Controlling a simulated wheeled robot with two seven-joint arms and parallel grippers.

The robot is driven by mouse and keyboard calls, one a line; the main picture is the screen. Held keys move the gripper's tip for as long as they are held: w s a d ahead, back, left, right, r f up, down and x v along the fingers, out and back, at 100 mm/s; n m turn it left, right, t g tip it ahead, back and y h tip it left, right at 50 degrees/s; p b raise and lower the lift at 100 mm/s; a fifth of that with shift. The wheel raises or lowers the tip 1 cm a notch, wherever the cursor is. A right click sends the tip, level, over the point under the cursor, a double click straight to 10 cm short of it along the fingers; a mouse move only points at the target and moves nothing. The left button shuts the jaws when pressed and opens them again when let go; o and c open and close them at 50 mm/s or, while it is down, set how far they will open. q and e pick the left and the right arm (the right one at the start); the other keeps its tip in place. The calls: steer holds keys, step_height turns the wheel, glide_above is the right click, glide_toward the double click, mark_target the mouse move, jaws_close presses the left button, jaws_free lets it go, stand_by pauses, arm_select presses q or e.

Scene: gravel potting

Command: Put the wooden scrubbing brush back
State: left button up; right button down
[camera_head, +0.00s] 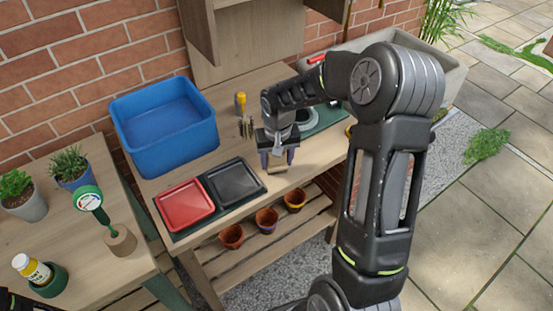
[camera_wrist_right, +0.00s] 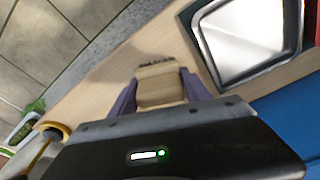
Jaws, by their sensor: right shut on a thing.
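The wooden scrubbing brush (camera_head: 277,169) is a small tan block, held at the front of the potting bench, right of the black tray. My right gripper (camera_head: 278,159) points down and is shut on it. In the right wrist view the brush (camera_wrist_right: 160,86) sits between the two purple fingers of the gripper (camera_wrist_right: 160,97), with dark bristle-like bits along its far edge. I cannot tell whether the brush touches the bench top. My left gripper does not show.
A red tray (camera_head: 184,206) and a black tray (camera_head: 236,182) lie left of the gripper. A blue bin (camera_head: 166,157) stands behind them. A yellow-handled tool (camera_head: 240,103) stands behind the gripper. Terracotta pots (camera_head: 267,220) sit on the lower shelf. The bench front edge is close.

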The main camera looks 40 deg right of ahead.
mark_target(278, 166)
steer(key=c, duration=0.5)
jaws_free()
steer(key=shift+r+p, duration=0.25)
steer(key=shift+p, duration=0.05)
steer(key=shift+r, duration=0.25)
step_height(278, 166, up, 11)
steer(key=s+b, duration=0.1)
steer(key=shift+s+a+b, duration=0.2)
steer(key=shift+a+b, duration=0.1)
steer(key=shift+b, duration=0.05)
